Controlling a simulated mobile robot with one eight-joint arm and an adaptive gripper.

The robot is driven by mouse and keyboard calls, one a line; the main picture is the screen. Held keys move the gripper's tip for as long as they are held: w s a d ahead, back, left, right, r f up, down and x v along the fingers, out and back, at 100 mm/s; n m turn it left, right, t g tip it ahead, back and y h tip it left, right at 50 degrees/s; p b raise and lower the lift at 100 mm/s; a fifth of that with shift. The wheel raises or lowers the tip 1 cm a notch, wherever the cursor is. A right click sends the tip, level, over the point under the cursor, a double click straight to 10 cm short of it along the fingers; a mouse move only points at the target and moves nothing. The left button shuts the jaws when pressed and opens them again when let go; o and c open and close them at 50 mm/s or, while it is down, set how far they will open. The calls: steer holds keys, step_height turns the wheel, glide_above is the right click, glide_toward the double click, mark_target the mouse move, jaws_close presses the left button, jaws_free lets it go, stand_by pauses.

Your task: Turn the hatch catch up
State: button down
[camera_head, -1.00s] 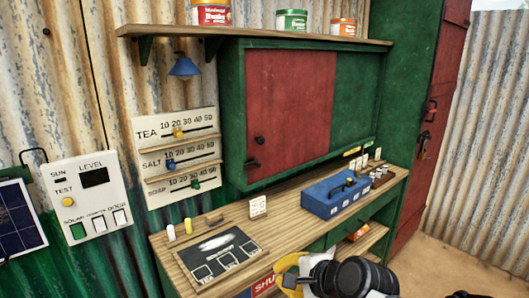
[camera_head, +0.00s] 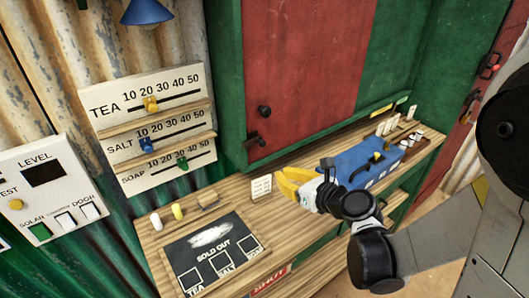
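The red hatch panel (camera_head: 305,75) sits in a green frame above the counter. A small dark catch (camera_head: 257,140) is at its lower left edge, lying roughly level with a part hanging at its right end. A round dark knob (camera_head: 264,111) is just above it on the panel. My gripper (camera_head: 287,184), with yellow fingers, is over the counter, below and to the right of the catch and apart from it. It points left. Its fingers overlap in this view, so I cannot tell whether they are apart.
A blue box (camera_head: 360,160) stands on the counter behind my gripper. A small white card (camera_head: 261,187) stands just left of my fingers. A black sold-out board (camera_head: 213,255) lies at the front left. The tea, salt and soap slider board (camera_head: 150,125) is on the left wall.

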steer(key=b+x, duration=0.2)
steer(key=x, duration=0.7)
steer(key=shift+w+a+r, duration=0.1)
steer(key=shift+w+r, duration=0.15)
steer(key=shift+r, duration=0.65)
steer(key=shift+w+a+r, duration=0.1)
steer(key=shift+w+r, duration=0.1)
steer(key=shift+r, duration=0.7)
steer(key=shift+w, duration=0.15)
steer(key=shift+r+n, duration=0.15)
steer(key=shift+n, duration=0.15)
